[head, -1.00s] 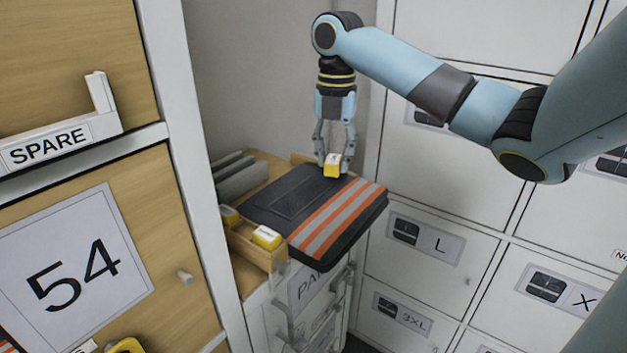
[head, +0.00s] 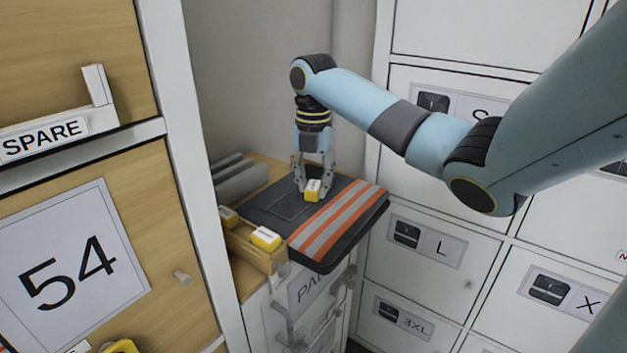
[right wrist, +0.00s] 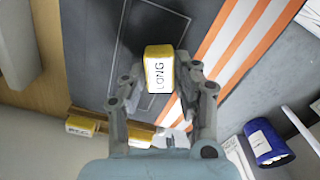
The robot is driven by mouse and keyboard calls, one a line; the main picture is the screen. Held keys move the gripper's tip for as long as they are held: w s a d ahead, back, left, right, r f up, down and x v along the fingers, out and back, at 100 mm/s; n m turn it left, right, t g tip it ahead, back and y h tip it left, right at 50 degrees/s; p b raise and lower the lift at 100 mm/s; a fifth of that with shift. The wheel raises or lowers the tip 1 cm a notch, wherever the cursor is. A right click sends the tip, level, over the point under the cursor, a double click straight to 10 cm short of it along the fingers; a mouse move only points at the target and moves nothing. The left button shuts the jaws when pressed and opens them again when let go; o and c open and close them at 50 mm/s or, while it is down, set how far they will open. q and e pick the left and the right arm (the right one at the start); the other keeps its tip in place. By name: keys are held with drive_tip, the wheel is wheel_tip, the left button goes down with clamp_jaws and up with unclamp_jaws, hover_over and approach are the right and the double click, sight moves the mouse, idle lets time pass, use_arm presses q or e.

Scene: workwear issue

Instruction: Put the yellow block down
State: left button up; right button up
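The yellow block (head: 313,190), with a white face reading LONG in the right wrist view (right wrist: 159,72), is between the fingertips of my right gripper (head: 313,184). The gripper is shut on it, fingers pointing down. The block is over the dark folded garment with orange and grey stripes (head: 335,222), near the edge of the stripes. I cannot tell whether its underside touches the cloth. My left gripper is not in view.
Other yellow blocks (head: 265,238) sit in a small wooden tray (head: 246,248) along the garment's left side. Grey upright dividers (head: 240,180) stand behind. White lockers (head: 440,185) rise on the right. A blue cylindrical object (right wrist: 266,141) shows in the right wrist view.

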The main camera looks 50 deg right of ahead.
sight(314, 185)
drive_tip(key=o, duration=0.4)
drive_tip(key=shift+o, duration=0.2)
wheel_tip(314, 185, up, 7)
drive_tip(key=shift+r+p, duration=0.15)
drive_tip(key=shift+p, duration=0.3)
wheel_tip(314, 185, up, 5)
drive_tip(key=p, duration=0.3)
